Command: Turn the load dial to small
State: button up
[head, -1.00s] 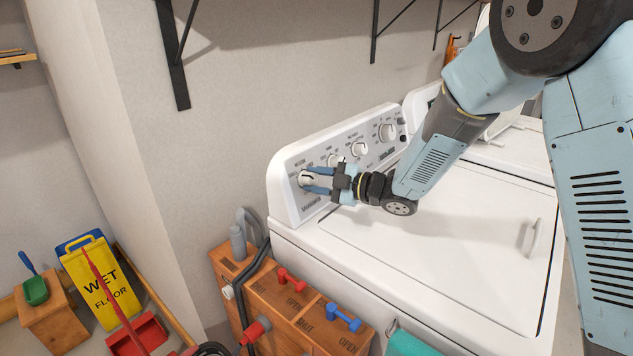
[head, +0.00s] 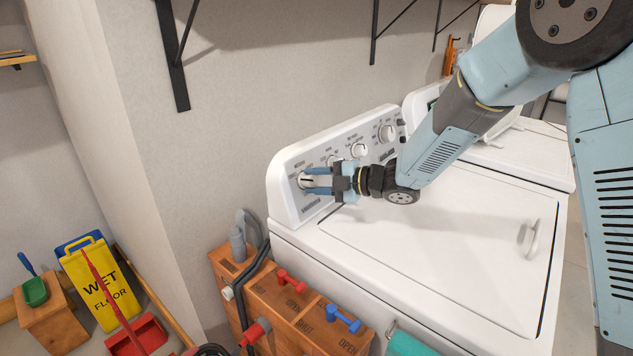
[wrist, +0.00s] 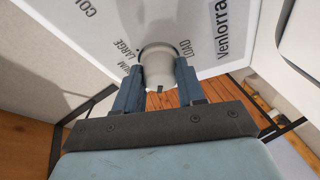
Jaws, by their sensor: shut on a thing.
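The load dial (head: 306,180) is a white knob at the left end of the washer's control panel (head: 286,196). In the wrist view the dial (wrist: 158,62) shows between my two blue fingers, with "LOAD", "LARGE" and a partly covered "...UM" printed around it. My gripper (head: 311,181) is shut on the dial, one finger on each side. A small dark mark shows on the dial's edge nearest the gripper in the wrist view. The "small" label cannot be made out, and the exact dial setting cannot be told.
More white knobs (head: 387,133) line the panel to the right. The washer's lid (head: 440,235) is closed below the arm. Wooden boxes with red and blue valve handles (head: 342,318) and a grey hose stand at the washer's left front. A yellow wet-floor sign (head: 100,285) is farther left.

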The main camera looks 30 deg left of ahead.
jog(key=shift+s+f, duration=0.1)
jog(key=shift+f, duration=0.05)
jog(key=o, duration=1.1)
jog(key=shift+c, duration=0.2)
jog(key=v, duration=1.4)
